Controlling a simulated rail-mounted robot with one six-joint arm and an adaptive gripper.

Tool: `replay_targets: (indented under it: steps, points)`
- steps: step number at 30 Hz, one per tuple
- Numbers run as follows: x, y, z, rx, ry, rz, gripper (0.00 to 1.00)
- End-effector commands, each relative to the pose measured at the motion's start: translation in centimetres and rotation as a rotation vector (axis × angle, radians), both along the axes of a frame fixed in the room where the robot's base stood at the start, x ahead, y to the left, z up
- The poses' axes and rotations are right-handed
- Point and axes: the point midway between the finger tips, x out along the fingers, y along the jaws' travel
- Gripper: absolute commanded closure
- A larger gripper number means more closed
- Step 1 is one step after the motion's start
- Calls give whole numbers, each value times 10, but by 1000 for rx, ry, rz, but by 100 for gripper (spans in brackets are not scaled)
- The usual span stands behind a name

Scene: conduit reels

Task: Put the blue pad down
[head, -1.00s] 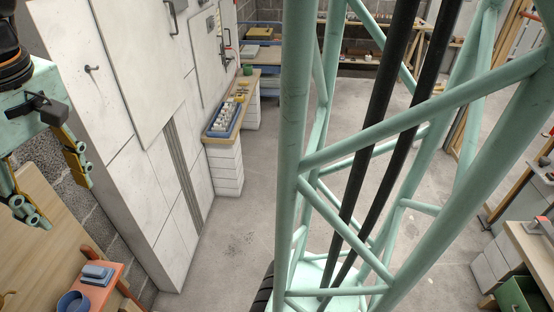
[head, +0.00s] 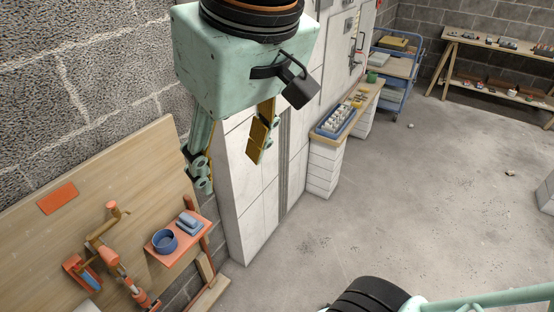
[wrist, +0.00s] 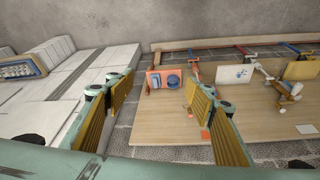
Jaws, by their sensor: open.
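The blue pad (head: 188,224) lies on a small orange shelf (head: 178,256) fixed to the wooden board, beside a round blue bowl (head: 164,243). It looks like a stack of two flat blue-grey pieces. The shelf and the bowl (wrist: 173,81) also show between my fingers in the wrist view. My gripper (head: 231,160) is open and empty, its two yellow-padded fingers wide apart. It hangs well above the shelf and apart from it. In the wrist view, my gripper (wrist: 160,80) shows nothing held between its pads.
The wooden board (head: 110,190) carries an orange hand crank (head: 108,255) and an orange square (head: 57,198). White cabinets (head: 250,195) stand right of the shelf. A bench with a blue tray (head: 335,120) and a blue cart (head: 397,70) stand beyond. The concrete floor at right is open.

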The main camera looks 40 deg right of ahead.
Motion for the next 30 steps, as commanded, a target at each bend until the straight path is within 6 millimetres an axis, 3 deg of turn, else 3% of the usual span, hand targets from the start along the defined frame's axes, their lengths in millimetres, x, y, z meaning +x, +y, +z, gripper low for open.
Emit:
replay_targets:
  steps: [1, 3, 9, 30]
  points:
    - [-16, 2, -4, 8, -3, -7, 51]
    - [-27, 2, -5, 10, -8, -11, 51]
    - [-47, 2, -5, 16, -18, -25, 51]
    - [-54, 1, -6, 13, -20, -26, 51]
